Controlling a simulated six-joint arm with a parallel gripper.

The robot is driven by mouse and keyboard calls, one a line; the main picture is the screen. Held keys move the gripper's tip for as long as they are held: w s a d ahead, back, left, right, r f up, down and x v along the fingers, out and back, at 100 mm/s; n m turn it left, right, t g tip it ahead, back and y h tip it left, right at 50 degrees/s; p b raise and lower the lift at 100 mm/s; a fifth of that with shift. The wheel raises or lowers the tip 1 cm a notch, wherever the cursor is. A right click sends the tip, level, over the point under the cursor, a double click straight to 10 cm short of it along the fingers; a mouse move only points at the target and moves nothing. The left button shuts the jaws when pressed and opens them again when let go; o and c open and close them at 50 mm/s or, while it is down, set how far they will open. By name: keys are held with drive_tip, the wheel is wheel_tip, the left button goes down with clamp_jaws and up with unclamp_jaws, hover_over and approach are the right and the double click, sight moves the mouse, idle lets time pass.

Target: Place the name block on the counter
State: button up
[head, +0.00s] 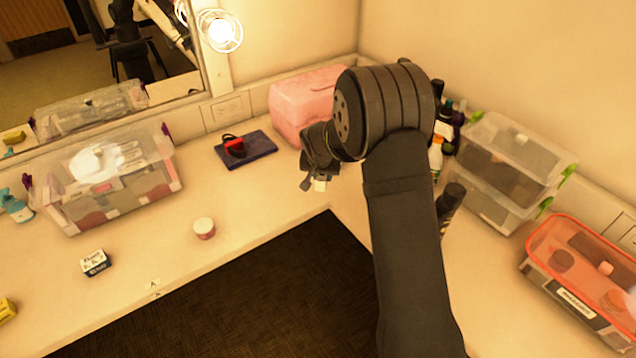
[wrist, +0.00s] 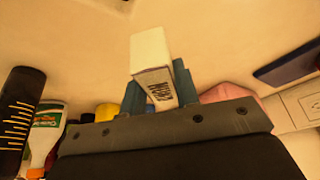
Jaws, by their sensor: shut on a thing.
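A white name block (wrist: 152,65) with dark lettering on one face stands between the fingers of my gripper (wrist: 152,95) in the wrist view. My gripper is shut on it. In the head view my gripper (head: 319,182) is above the counter (head: 265,190), near its inner corner edge, and a small pale part of the block (head: 320,185) shows below the fingers. The lettering is too small to read surely. My arm hides part of the counter behind it.
A pink case (head: 300,105) and a dark blue flat item (head: 246,150) with a red-and-black thing on it stand near the wall. A small jar (head: 204,228), a small box (head: 95,263) and clear bins (head: 105,190) are left. Stacked bins (head: 510,160) and a red-lidded bin (head: 580,270) are right.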

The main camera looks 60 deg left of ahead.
sight(317, 193)
drive_tip(key=shift+s+a+f, duration=0.45)
drive_tip(key=shift+a, duration=0.2)
drive_tip(key=shift+f, duration=2)
drive_tip(key=shift+f, duration=0.1)
drive_tip(key=o, duration=1)
drive_tip(key=shift+c, duration=0.2)
drive_tip(key=v, duration=1.2)
